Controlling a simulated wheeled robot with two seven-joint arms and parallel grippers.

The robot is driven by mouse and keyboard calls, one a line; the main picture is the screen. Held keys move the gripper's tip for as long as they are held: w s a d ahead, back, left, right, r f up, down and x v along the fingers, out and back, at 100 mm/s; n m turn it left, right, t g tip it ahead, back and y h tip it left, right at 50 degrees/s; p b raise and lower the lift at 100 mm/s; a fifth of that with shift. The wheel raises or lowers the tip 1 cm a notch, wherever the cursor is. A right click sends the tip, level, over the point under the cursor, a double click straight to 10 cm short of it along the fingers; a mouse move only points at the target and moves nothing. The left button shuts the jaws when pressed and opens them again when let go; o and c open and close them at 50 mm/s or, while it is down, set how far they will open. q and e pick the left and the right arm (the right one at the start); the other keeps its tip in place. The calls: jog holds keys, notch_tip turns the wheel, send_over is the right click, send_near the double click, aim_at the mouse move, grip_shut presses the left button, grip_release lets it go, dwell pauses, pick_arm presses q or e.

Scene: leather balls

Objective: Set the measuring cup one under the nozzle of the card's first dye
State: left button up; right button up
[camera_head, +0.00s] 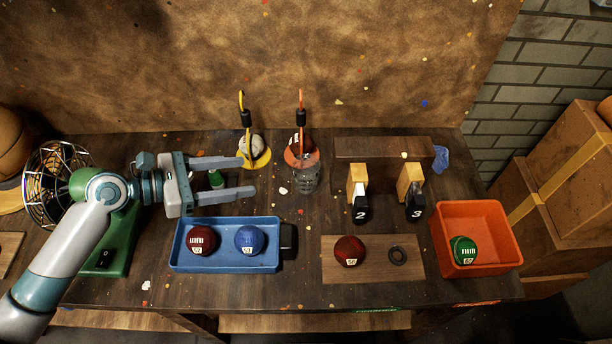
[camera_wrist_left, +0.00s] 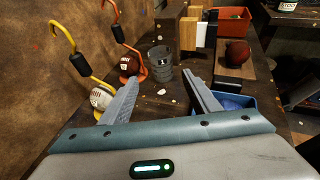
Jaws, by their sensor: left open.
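A clear grey measuring cup (camera_head: 306,181) stands upright on the table, just in front of the orange hook stand; the left wrist view shows it too (camera_wrist_left: 160,65), beyond my fingertips. My left gripper (camera_head: 247,177) is open and empty, its fingers pointing right toward the cup, with a gap between fingertips and cup. In the left wrist view the cup lies ahead between the two fingers (camera_wrist_left: 161,84). No readable card shows. My right gripper is out of view.
A yellow hook stand (camera_head: 256,160) with a pale ball and an orange hook stand (camera_head: 301,160) with a dark red ball stand behind. A blue tray (camera_head: 225,267), a wooden board (camera_head: 330,272) and an orange bin (camera_head: 480,207) hold balls. A green machine (camera_head: 118,245) stands left.

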aim_at(294, 170)
pick_arm(q)
jog(key=p+x, duration=0.3)
jog(key=x, duration=0.8)
jog(key=shift+w+d+r, duration=0.1)
jog(key=shift+d, duration=0.1)
jog(key=shift+w+d+f, duration=0.15)
jog(key=shift+d+f, duration=0.1)
jog(key=shift+d, duration=0.15)
jog(key=shift+w+d+f+p, duration=0.1)
jog(key=shift+w+d+p, duration=0.05)
jog(key=shift+d+p, duration=0.45)
jog(key=p+x, duration=0.1)
jog(key=x, duration=0.2)
jog(key=shift+f, duration=0.1)
jog(key=shift+w+d+f, duration=0.1)
jog(key=shift+d+f, duration=0.2)
jog(key=shift+d, duration=0.05)
